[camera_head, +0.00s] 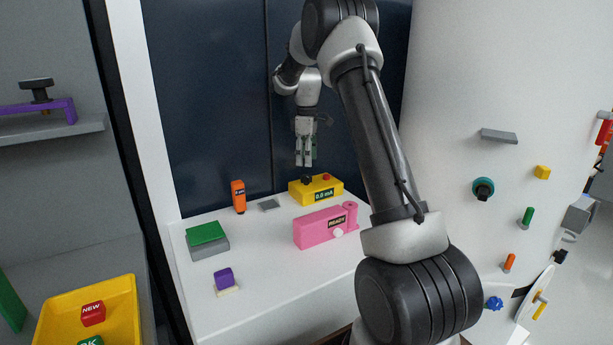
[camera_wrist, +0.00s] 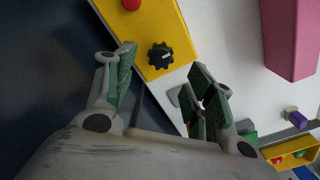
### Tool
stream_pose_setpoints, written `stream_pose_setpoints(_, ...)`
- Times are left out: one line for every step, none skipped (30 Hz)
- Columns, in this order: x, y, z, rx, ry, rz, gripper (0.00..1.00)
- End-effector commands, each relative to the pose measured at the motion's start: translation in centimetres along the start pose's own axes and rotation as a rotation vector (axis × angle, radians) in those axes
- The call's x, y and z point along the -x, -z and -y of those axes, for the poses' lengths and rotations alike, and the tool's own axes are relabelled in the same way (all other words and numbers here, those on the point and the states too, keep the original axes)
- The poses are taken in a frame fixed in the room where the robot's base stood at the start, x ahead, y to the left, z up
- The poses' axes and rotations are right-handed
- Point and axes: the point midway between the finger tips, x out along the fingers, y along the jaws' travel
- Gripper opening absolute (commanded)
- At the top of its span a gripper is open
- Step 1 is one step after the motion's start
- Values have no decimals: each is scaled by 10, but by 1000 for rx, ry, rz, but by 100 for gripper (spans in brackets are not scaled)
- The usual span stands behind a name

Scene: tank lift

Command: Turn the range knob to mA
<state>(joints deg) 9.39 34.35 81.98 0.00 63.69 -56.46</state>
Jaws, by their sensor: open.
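The range knob (camera_wrist: 161,56) is a black ridged dial with a pale pointer mark on the yellow meter box (camera_wrist: 166,23). In the head view the knob (camera_head: 307,180) sits on top of the yellow box (camera_head: 298,194), at its left end, and the box's dark display (camera_head: 324,195) appears to read 0.0 mA. My gripper (camera_head: 304,163) hangs fingers down just above the knob. In the wrist view my gripper (camera_wrist: 160,82) is open and empty, its green-padded fingers on either side of the knob and apart from it.
A red button (camera_wrist: 131,4) is beside the knob on the box. A pink device (camera_head: 318,227) stands in front, an orange meter (camera_head: 238,196) and grey plate (camera_head: 269,205) to the left. A green-topped block (camera_head: 207,239) and purple block (camera_head: 224,278) are nearer. A dark wall (camera_head: 215,100) rises behind.

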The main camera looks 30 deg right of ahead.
Motion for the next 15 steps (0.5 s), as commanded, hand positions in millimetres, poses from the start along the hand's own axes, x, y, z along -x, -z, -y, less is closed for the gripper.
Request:
stream_pose_setpoints(-8, 0, 0, 1, 3, 2, 54)
stream_pose_setpoints(-12, 0, 0, 0, 2, 1, 54)
stream_pose_setpoints(-19, 0, 1, 0, 3, 2, 54)
stream_pose_setpoints(-24, 0, 1, 0, 3, 2, 54)
stream_pose_setpoints(-30, 0, 1, 0, 3, 2, 54)
stream_pose_setpoints(-37, -1, 1, -1, 4, 2, 54)
stream_pose_setpoints(-42, 0, 1, -1, 2, 2, 54)
stream_pose_setpoints(-46, 0, 1, -1, 2, 1, 54)
stream_pose_setpoints(-52, 0, 1, -1, 2, 1, 54)
stream_pose_setpoints(-56, 0, 1, -1, 1, 1, 54)
stream_pose_setpoints(-60, 0, 1, -1, 2, 1, 54)
stream_pose_setpoints(-64, 0, 1, -1, 2, 2, 54)
stream_pose_setpoints(-66, 0, 1, -1, 1, 1, 54)
stream_pose_setpoints(-67, 0, 1, -1, 1, 0, 54)
stream_pose_setpoints(-69, 0, 0, -1, 0, 0, 54)
